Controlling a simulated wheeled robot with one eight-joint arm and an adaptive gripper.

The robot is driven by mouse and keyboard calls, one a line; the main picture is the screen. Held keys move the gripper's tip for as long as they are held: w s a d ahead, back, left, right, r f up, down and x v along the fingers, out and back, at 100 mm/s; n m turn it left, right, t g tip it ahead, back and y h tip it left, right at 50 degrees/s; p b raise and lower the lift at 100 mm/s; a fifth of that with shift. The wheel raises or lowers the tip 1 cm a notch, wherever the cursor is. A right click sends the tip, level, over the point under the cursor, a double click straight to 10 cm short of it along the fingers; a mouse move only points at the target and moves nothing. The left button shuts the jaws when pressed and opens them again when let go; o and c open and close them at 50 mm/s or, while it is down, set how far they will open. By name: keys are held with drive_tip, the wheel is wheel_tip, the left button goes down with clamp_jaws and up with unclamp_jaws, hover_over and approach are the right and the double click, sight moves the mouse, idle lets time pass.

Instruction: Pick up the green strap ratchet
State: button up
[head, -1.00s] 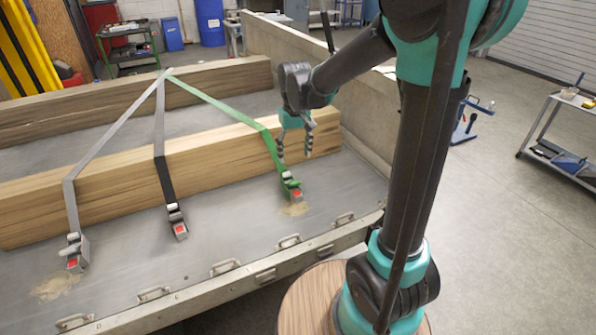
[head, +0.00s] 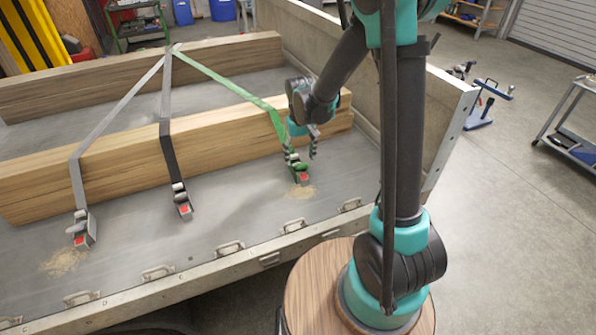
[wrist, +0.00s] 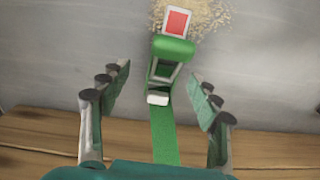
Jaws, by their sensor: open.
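The green strap ratchet (head: 297,166) sits on the trailer bed in front of the near timber, at the end of a green strap (head: 230,88). It has a green handle and a red label. In the wrist view the ratchet (wrist: 172,60) lies ahead of my gripper (wrist: 160,84), roughly centred between the fingers, with its red-labelled end farther out. My gripper (head: 302,150) is open, and its fingers are on either side of the ratchet and strap. In the head view one finger overlaps the ratchet. I cannot tell whether the fingers touch it.
A black strap ratchet (head: 181,200) and a grey strap ratchet (head: 82,230) sit to the left on the bed. The near timber (head: 110,160) lies behind them. The trailer's side wall (head: 420,115) stands to the right. Sawdust (head: 301,192) lies by the green ratchet.

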drive_tip(key=shift+a+f, duration=0.2)
drive_tip(key=shift+f, duration=1.2)
drive_tip(key=shift+a+f, duration=0.15)
drive_tip(key=shift+f, duration=1.2)
clamp_jaws()
